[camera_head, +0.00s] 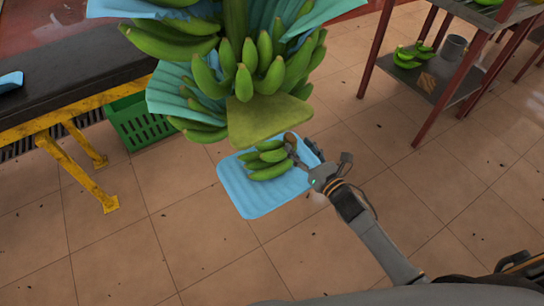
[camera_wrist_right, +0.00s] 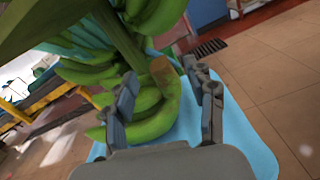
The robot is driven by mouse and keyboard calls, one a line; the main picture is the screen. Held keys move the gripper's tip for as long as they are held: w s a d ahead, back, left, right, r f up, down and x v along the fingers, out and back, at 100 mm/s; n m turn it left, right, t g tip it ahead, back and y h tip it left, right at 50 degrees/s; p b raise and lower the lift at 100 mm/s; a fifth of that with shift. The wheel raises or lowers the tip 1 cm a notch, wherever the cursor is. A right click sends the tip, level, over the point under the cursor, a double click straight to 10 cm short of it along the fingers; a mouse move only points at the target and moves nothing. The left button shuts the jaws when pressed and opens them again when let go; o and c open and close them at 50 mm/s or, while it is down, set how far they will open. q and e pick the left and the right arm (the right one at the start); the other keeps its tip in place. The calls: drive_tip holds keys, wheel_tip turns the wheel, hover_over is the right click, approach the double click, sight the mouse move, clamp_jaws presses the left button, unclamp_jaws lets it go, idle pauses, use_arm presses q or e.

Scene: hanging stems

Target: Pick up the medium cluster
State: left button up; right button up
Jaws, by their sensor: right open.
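A cluster of several green bananas (camera_head: 263,163) lies on a blue tray (camera_head: 247,203) below the hanging stem. My right gripper (camera_head: 303,152) is at the right side of this cluster. In the right wrist view, the gripper's fingers (camera_wrist_right: 165,75) are apart. The cluster's brown cut end and curved bananas (camera_wrist_right: 155,118) show between and beyond the fingers, over the blue tray (camera_wrist_right: 240,140). Whether the fingers touch the bananas cannot be told. My left gripper is not in view.
A hanging stem with several green banana clusters (camera_head: 262,65) and blue sheets is just above the tray. A green crate (camera_head: 140,125) and a yellow-framed conveyor (camera_head: 75,70) are at left. A red-legged rack (camera_head: 425,85) is at right. The tiled floor in front is clear.

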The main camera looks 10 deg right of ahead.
sight(295, 141)
drive_tip(key=x, duration=0.1)
drive_tip(key=b+x, duration=0.1)
drive_tip(key=x, duration=0.2)
drive_tip(key=shift+w+a+f+b, duration=0.1)
drive_tip(key=shift+w+f+b, duration=0.15)
drive_tip(key=shift+b, duration=0.1)
drive_tip(key=shift+w+a, duration=0.15)
drive_tip(key=shift+w, duration=0.2)
clamp_jaws()
drive_tip(key=shift+r, duration=0.25)
